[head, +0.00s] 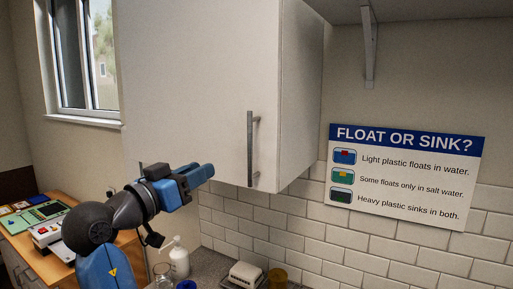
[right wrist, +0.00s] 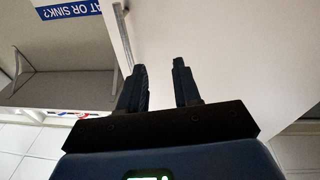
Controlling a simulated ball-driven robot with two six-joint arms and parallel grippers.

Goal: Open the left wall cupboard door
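The white wall cupboard door (head: 190,75) fills the upper middle of the head view and looks closed, flush with the cupboard's side panel. Its vertical grey bar handle (head: 250,150) is near the door's lower right edge. My right gripper (head: 208,172) is in front of the door's lower part, left of the handle and apart from it. In the right wrist view the two dark fingers of my right gripper (right wrist: 160,85) stand apart with nothing between them. The handle (right wrist: 122,35) shows there beyond the left finger, which seems to hide its end. My left gripper is out of view.
A Float or Sink sign (head: 405,175) hangs on the tiled wall at right. A wooden side counter (head: 65,250) holds equipment at left. A shelf bracket (head: 369,45) is at upper right.

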